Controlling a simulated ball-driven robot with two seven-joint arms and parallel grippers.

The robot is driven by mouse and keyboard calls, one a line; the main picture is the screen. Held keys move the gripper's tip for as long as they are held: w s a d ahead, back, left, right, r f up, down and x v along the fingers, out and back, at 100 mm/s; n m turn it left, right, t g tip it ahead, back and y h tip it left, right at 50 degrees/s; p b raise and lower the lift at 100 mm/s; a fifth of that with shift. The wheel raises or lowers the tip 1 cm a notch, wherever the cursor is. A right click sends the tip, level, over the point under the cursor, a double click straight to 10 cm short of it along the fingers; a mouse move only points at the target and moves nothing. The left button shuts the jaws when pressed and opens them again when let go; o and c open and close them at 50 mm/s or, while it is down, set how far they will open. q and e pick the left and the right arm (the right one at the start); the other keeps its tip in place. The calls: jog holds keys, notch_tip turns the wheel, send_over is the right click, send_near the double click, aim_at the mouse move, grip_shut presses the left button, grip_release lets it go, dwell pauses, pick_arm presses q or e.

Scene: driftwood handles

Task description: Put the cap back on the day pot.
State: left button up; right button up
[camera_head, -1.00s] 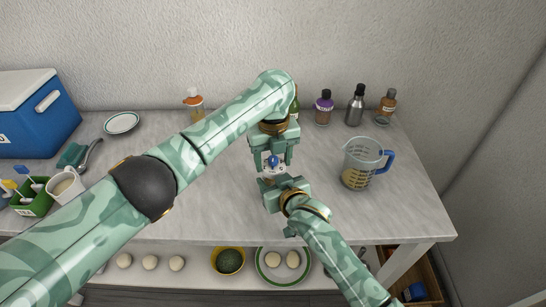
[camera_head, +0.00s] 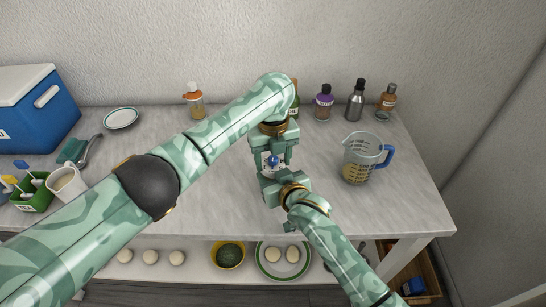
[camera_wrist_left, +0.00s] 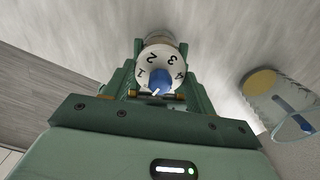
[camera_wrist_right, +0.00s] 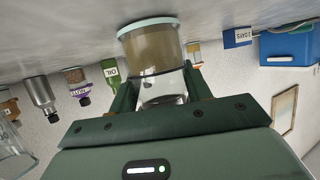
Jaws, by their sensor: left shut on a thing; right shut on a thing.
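The day pot's cap (camera_wrist_left: 164,62) is a white disc with black numbers and a blue knob (camera_wrist_left: 159,79). It sits between the fingers of my left gripper (camera_head: 272,160), which is shut on it from above. The day pot (camera_wrist_right: 153,50) is a clear jar with brown contents and a pale rim at its base. It stands upright on the counter, and my right gripper (camera_wrist_right: 163,88) is shut on its upper part. In the left wrist view the pot shows just behind the cap. I cannot tell whether the cap is seated on the pot; the joint is hidden.
A measuring jug (camera_head: 361,158) with a blue handle stands right of the grippers. Several bottles (camera_head: 356,101) stand along the back wall. A blue cooler (camera_head: 40,112), a green box (camera_head: 36,198) and a mug (camera_head: 66,186) are at the left. Bare counter (camera_head: 400,185) lies at the right front.

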pick_arm(q)
jog(key=shift+f, duration=0.45)
jog(key=o, duration=1)
pick_arm(e)
grip_shut()
pick_arm(q)
jog(key=shift+r, duration=2.3)
jog(key=o, duration=0.5)
jog(key=shift+c, duration=0.2)
notch_tip(320, 180, up, 12)
